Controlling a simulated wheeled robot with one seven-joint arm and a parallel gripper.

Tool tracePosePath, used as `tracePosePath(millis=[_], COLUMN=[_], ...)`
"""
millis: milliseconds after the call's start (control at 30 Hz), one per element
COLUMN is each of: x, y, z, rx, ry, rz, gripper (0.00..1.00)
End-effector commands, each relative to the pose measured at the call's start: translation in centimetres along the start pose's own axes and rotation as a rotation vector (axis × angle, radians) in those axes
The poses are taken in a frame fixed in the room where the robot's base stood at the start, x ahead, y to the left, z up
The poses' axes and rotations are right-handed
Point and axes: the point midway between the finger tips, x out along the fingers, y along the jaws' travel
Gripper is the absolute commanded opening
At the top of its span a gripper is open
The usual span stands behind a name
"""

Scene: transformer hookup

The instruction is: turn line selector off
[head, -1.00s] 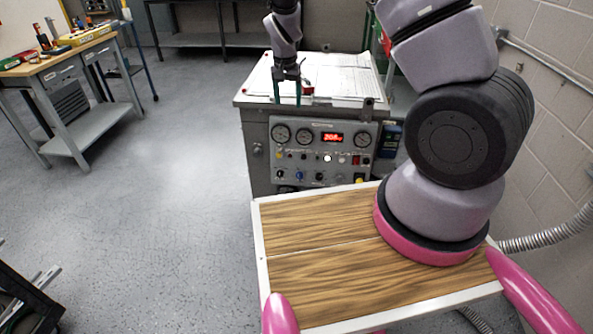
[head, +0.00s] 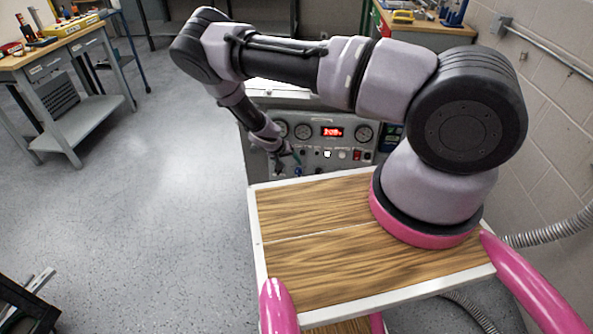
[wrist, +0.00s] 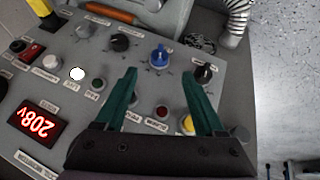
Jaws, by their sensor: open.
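The control panel (head: 345,150) on the front of the grey cabinet carries the selector knobs. In the wrist view, a blue knob (wrist: 158,56) lies just beyond and between my fingertips. A black knob (wrist: 119,42) is to its left and another black knob (wrist: 204,74) to its right. I cannot read which label marks the line selector. My gripper (wrist: 160,80) is open, its two green fingers apart with nothing between them. In the head view, my gripper (head: 287,160) is at the left part of the panel, and my arm hides part of the cabinet top.
A red digital display (wrist: 38,120) reads 208V. A white button (wrist: 77,74), a red lamp (wrist: 162,112) and a yellow button (wrist: 187,124) are near my fingers. A workbench (head: 60,75) with tools stands at the left. The floor between is clear.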

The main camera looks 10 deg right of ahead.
Motion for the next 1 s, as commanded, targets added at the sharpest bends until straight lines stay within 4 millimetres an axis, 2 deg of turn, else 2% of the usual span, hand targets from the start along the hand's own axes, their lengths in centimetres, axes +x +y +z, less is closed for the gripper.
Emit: tracePosePath(millis=[200, 400, 600, 833, 867, 1000], x=[4.4, 7.3, 8.4, 8.5, 8.5, 8.5], y=[0.1, 0.1, 0.1, 0.0, 0.0, 0.0], z=[0.1, 0.1, 0.1, 0.0, 0.0, 0.0], rx=[0.000, 0.001, 0.001, 0.001, 0.001, 0.001], ry=[-0.001, -0.002, -0.001, -0.001, -0.001, -0.001], rz=[0.001, 0.001, 0.000, 0.000, 0.000, 0.000], gripper=[0.71, 0.71, 0.71, 0.71, 0.68, 0.14])
